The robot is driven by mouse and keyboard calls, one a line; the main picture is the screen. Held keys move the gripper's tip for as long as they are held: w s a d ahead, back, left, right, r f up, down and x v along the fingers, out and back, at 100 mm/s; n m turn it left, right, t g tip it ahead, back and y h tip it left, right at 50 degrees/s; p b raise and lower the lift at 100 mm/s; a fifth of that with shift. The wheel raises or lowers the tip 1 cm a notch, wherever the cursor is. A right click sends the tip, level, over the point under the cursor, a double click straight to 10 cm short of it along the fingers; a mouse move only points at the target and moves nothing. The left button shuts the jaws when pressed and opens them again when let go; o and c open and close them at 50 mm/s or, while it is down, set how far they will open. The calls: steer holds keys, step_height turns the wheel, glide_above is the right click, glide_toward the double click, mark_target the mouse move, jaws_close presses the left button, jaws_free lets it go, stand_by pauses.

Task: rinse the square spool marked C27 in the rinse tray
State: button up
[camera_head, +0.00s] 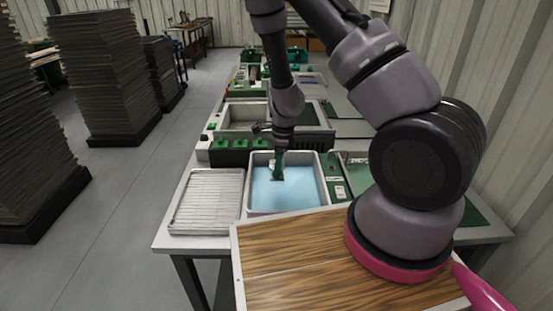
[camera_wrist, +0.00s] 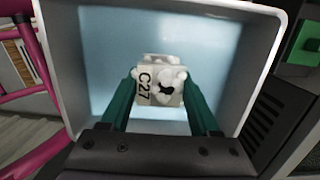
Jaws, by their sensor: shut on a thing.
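The square spool marked C27 (camera_wrist: 160,82) is a pale block with its label readable on the left of its face and white, foam-like patches on it. My gripper (camera_wrist: 160,95) is shut on it, with a green finger on each side. The rinse tray (camera_head: 249,190) is a grey-white tub with light blue liquid, and its wall also shows around the spool in the wrist view (camera_wrist: 262,55). In the head view, my gripper (camera_head: 278,172) points down inside the tray's outline, toward the back. I cannot tell how deep the spool sits in the liquid.
A ribbed metal drying rack (camera_head: 205,200) stands left of the tray. A row of green blocks (camera_head: 240,144) lies behind it, with another grey tray (camera_head: 243,114) farther back. A green panel with labels (camera_head: 335,180) is to the right. A wood-topped surface (camera_head: 290,265) is in front.

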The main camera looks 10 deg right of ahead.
steer(key=shift+f, duration=4.75)
steer(key=shift+f, duration=0.25)
steer(key=shift+w+d+r, duration=0.1)
steer(key=shift+w+d, duration=0.1)
steer(key=shift+w, duration=0.7)
steer(key=shift+s, duration=0.15)
steer(key=shift+s+a, duration=0.2)
steer(key=shift+s, duration=0.65)
steer(key=shift+s+a, duration=0.15)
steer(key=shift+s, duration=0.65)
steer(key=shift+r, duration=0.1)
steer(key=shift+r, duration=5.85)
